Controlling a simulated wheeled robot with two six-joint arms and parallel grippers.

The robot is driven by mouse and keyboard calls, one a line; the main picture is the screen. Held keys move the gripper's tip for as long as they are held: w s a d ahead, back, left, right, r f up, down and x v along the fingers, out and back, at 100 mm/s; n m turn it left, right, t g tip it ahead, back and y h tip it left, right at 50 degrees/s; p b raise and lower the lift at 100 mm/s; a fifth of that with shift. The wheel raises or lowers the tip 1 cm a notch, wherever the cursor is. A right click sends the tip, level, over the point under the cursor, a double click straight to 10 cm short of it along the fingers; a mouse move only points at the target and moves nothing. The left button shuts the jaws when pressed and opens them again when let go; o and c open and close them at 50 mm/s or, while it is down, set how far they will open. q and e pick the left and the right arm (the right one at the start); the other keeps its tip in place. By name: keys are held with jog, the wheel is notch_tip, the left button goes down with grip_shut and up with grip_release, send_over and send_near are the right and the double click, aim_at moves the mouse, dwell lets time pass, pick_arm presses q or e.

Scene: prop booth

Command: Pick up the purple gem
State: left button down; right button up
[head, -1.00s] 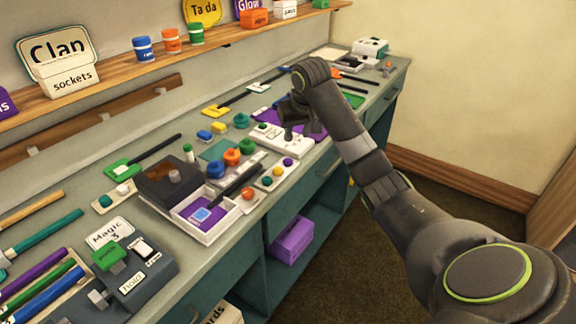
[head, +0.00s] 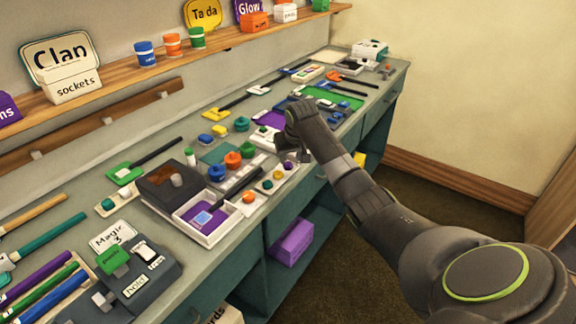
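My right gripper (head: 292,155) is just above and behind the purple gem in the head view. Its fingers point down and look spread apart, with nothing seen between them. I cannot tell whether a finger touches the gem. My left gripper is not in view.
Left of the strip stands an open white box (head: 213,232) with a blue-and-purple item inside. Blue, orange and green round pots (head: 232,160) stand behind it. The bench is crowded. A purple box (head: 291,241) sits on the shelf below.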

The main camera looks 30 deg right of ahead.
aim_at(288, 164)
jog(key=x, duration=0.3)
jog(key=shift+w+d, duration=0.15)
jog(key=shift+w, duration=0.25)
jog(key=shift+x, duration=0.75)
jog(key=shift+c, duration=0.4)
jog(key=c, duration=0.5)
